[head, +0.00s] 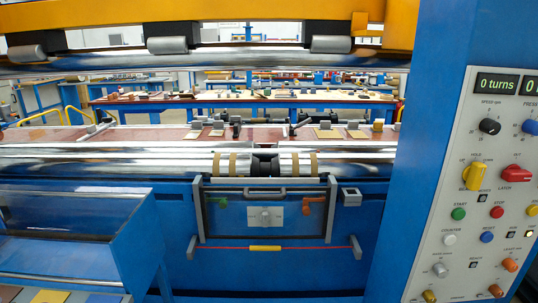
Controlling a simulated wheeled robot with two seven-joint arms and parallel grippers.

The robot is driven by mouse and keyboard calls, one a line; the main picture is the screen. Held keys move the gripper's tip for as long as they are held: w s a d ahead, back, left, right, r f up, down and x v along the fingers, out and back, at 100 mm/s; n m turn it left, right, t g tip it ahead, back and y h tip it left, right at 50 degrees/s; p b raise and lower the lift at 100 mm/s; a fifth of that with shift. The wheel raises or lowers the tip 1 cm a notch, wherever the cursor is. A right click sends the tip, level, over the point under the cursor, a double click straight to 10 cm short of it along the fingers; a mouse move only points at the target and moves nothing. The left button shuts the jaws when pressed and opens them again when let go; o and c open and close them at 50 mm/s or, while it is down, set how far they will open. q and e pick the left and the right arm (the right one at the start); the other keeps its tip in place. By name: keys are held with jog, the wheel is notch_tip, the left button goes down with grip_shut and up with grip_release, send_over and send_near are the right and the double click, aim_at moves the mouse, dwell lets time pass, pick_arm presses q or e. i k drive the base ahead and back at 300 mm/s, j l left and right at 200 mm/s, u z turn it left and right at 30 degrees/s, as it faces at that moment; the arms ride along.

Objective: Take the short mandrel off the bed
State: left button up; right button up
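Long shiny rollers (110,160) lie across the machine bed in the middle of the head view. At their centre is a short section with tan bands (233,164) on either side of a dark block (265,163). I cannot tell for certain whether this banded section is the short mandrel or part of the rollers. Neither of my grippers shows in the head view, and nothing is seen touching the bed.
A shiny upper roller (200,62) hangs under a yellow beam (200,12). A clear guard with a handle (265,215) stands in front of the bed. A blue tray (70,235) is at lower left. A control panel (475,190) on a blue column closes the right side.

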aim_at(257, 152)
jog(key=i, duration=1.1)
